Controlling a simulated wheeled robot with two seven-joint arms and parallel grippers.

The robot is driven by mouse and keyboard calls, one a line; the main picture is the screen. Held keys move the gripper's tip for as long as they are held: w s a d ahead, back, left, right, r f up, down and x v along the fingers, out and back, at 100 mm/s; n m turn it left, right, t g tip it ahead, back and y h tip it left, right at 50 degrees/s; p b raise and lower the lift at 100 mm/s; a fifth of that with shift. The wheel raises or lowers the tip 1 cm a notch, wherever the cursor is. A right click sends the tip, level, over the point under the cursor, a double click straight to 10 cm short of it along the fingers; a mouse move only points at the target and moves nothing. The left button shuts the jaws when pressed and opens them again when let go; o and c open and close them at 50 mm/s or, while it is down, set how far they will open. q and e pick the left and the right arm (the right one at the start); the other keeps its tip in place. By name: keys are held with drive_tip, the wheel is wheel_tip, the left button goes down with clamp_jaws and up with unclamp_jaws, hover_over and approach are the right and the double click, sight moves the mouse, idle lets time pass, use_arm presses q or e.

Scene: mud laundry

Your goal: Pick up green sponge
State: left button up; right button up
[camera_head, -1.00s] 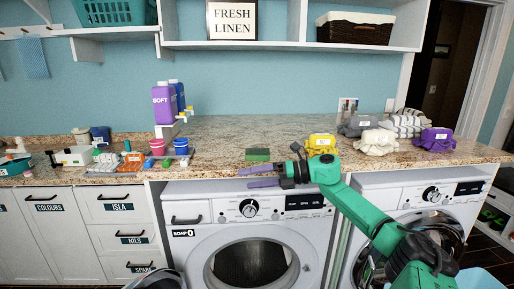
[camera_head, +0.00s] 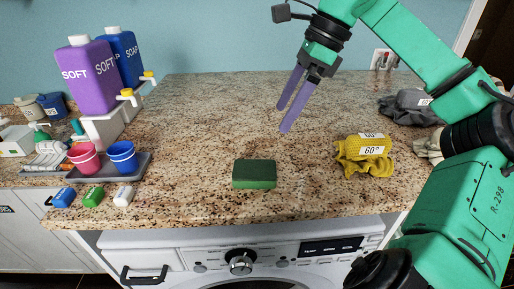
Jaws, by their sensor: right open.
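The green sponge (camera_head: 254,174) is a dark green block lying flat near the front edge of the speckled granite counter (camera_head: 215,125). Its whole top and front show. My right gripper (camera_head: 282,119) is above the counter, up and to the right of the sponge in the picture. Its two purple fingers point down and to the left. They are apart with nothing between them, and they do not touch the sponge. My left gripper is not in view.
A yellow cloth (camera_head: 364,156) marked 60° lies right of the sponge. A grey cloth (camera_head: 408,106) is farther right. At left stand pink (camera_head: 84,158) and blue (camera_head: 122,156) cups on a tray, with purple (camera_head: 88,76) and blue bottles behind. Counter around the sponge is clear.

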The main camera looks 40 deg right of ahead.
approach(256, 168)
drive_tip(key=shift+s+a+f+b, duration=0.15)
drive_tip(key=shift+a+f+b, duration=0.05)
drive_tip(key=shift+a, duration=0.25)
drive_tip(key=shift+s+a+f+b, duration=0.15)
drive_tip(key=shift+a+f, duration=0.1)
drive_tip(key=shift+a, duration=0.2)
drive_tip(key=x, duration=0.4)
drive_tip(key=w+d+x, duration=0.1)
drive_tip(key=x, duration=0.2)
drive_tip(key=shift+d+f, duration=0.1)
drive_tip(key=shift+f, duration=0.15)
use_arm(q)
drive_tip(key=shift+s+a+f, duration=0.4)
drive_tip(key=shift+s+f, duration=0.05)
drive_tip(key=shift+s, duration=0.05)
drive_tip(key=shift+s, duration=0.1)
use_arm(e)
drive_tip(key=shift+f, duration=0.1)
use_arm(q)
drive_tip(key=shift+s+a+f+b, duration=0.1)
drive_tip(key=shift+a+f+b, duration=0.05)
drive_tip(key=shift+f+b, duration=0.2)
use_arm(e)
drive_tip(key=shift+f, duration=0.2)
drive_tip(key=c, duration=1.2)
